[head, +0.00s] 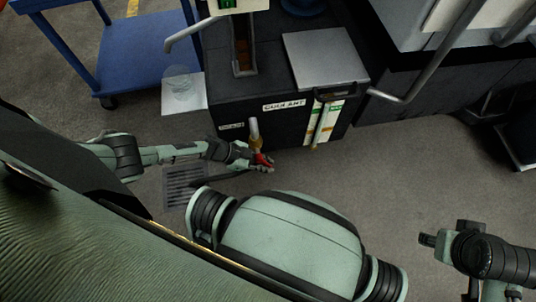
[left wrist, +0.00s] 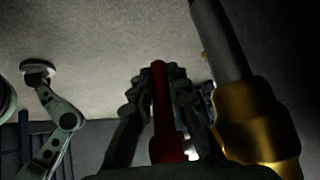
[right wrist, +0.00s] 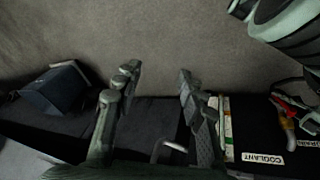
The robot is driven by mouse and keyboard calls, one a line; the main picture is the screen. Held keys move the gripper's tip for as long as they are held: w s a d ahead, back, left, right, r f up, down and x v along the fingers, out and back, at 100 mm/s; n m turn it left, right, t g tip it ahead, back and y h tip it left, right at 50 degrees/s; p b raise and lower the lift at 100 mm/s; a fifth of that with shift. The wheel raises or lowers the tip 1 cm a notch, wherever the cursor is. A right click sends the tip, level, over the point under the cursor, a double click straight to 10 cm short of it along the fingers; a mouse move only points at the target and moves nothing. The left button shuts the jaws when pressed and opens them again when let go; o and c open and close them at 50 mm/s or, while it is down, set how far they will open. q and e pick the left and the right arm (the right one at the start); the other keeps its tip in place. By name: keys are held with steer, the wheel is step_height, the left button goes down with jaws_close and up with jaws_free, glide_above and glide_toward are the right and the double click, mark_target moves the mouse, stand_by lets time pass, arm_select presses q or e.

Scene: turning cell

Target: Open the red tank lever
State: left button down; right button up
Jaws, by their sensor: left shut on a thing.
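The red lever (head: 262,160) sits low on the front of the black coolant tank (head: 285,125), by a brass valve with a grey pipe (head: 254,130). My left gripper (head: 258,164) is at the lever. In the left wrist view the red lever (left wrist: 161,110) stands between the two fingers of the left gripper (left wrist: 160,85), which are shut on it. The brass valve body (left wrist: 245,120) is just to the right of the fingers. My right gripper (right wrist: 158,85) is open and empty, apart from the tank; the tank's COOLANT label (right wrist: 262,158) shows at the right wrist view's lower right.
A grey plate (head: 325,57) covers part of the tank top. A level strip (head: 322,122) is on its front. A floor drain (head: 185,185) lies below my left arm. A blue cart (head: 140,50) stands at the back left. Open floor (head: 400,170) lies right of the tank.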

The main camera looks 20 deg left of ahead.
arm_select(q)
steer(key=shift+s+a+f+g+y+p, duration=0.15)
steer(key=shift+a+g+y+p, duration=0.25)
steer(key=shift+p, duration=0.35)
steer(key=shift+s+a+g+y+p, duration=0.2)
steer(key=shift+y+p, duration=0.35)
steer(key=shift+p, duration=0.2)
steer(key=shift+s+a+f+g+y+p, duration=0.15)
steer(key=shift+a+g+y+p, duration=0.25)
steer(key=shift+p, duration=0.35)
arm_select(e)
steer(key=s+a+x, duration=0.1)
steer(key=a+x, duration=0.1)
steer(key=x, duration=0.9)
steer(key=shift+s+a+f+y, duration=0.2)
steer(key=shift+a+f+y, duration=0.1)
steer(key=shift+f, duration=0.2)
arm_select(q)
steer(key=shift+d, duration=0.15)
steer(key=c, duration=1.7)
jaws_free()
steer(key=shift+r, duration=0.1)
steer(key=shift+c, duration=0.2)
arm_select(e)
steer(key=shift+d, duration=0.1)
arm_select(q)
steer(key=v, duration=1.2)
